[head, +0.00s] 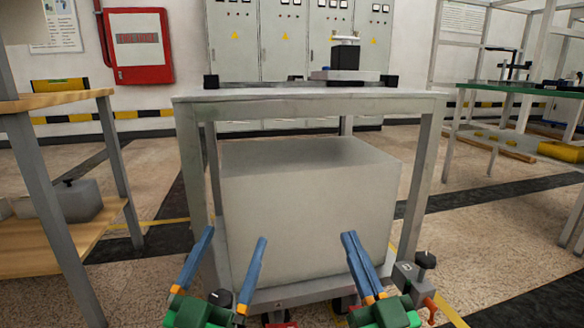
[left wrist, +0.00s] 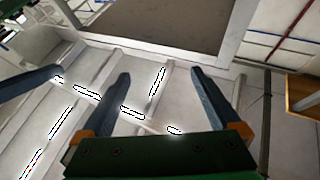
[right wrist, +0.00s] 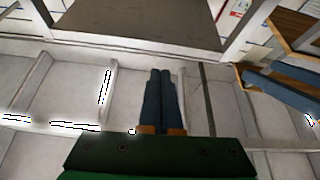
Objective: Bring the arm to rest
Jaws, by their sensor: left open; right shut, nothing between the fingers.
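My left gripper (head: 235,238) is at the bottom middle of the head view, its two blue fingers spread apart with nothing between them. My right gripper (head: 351,236) is to its right, its blue fingers together and empty. Both are in front of the grey table and below its top. In the left wrist view my left gripper (left wrist: 161,72) is open, with a blue finger of the other gripper at the left edge. In the right wrist view my right gripper (right wrist: 161,72) is shut. Both wrist views show ceiling beams and lights beyond the fingers.
A grey table (head: 310,102) stands straight ahead, with a large grey block (head: 305,205) on its lower shelf. A dark device (head: 347,56) is on its top. A wooden bench (head: 55,99) stands left, a green-topped bench (head: 535,91) right. Floor shows between them.

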